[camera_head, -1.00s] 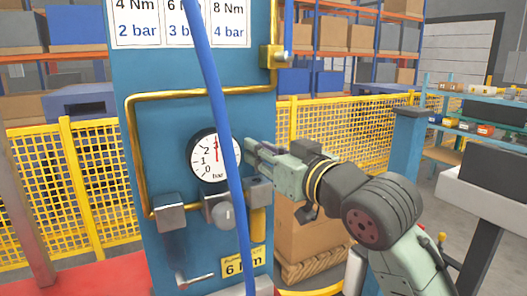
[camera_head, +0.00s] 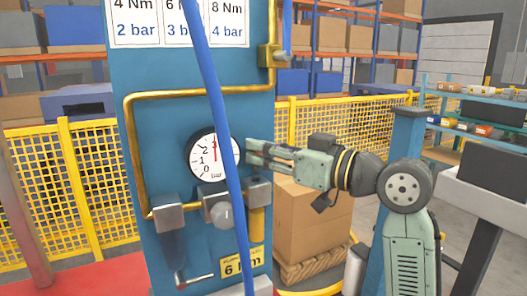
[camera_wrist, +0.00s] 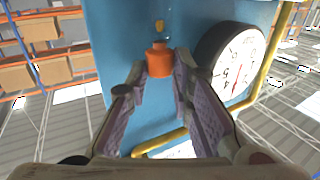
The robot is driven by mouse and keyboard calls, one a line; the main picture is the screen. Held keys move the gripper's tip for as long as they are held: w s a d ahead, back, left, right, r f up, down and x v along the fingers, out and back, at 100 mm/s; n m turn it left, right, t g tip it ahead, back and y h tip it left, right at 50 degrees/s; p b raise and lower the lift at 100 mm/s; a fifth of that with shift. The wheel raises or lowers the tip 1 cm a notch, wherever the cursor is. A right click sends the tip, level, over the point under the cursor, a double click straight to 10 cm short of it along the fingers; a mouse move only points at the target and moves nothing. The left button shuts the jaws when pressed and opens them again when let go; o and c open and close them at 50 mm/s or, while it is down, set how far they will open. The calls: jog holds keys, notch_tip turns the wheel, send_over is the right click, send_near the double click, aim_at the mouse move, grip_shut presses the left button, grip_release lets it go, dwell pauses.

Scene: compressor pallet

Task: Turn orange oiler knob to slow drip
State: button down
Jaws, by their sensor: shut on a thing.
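The orange oiler knob (camera_wrist: 159,61) shows in the wrist view between my fingertips, with a small clear dome and a yellowish part beyond it. My gripper (camera_wrist: 158,72) is shut on this knob, one finger on each side. In the head view my gripper (camera_head: 252,153) reaches in from the right, its tips beside the gauge and above a grey block (camera_head: 257,191) with a yellow bowl (camera_head: 257,222) under it. The knob itself cannot be made out in the head view. No drip can be seen.
The pressure gauge (camera_head: 208,158) sits just left of my fingertips, its needle pointing up near 3. A blue hose (camera_head: 222,115) hangs in front of the blue panel (camera_head: 150,70). A yellow pipe (camera_head: 190,94) runs around the gauge. A grey regulator knob (camera_head: 222,215) is below.

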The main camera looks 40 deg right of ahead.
jog(key=shift+w+d+n+g+y, duration=0.15)
jog(key=shift+n+g+y, duration=0.35)
jog(key=shift+n+y, duration=0.55)
jog(key=shift+d+n+g+y, duration=0.15)
jog(key=shift+n+g+y, duration=0.45)
jog(key=shift+y, duration=0.85)
jog(key=shift+n+y, duration=0.25)
jog(key=shift+y, duration=0.05)
jog(key=c, duration=1.4)
grip_release()
jog(key=shift+c, duration=0.2)
jog(key=v, duration=0.8)
jog(key=shift+r, duration=0.1)
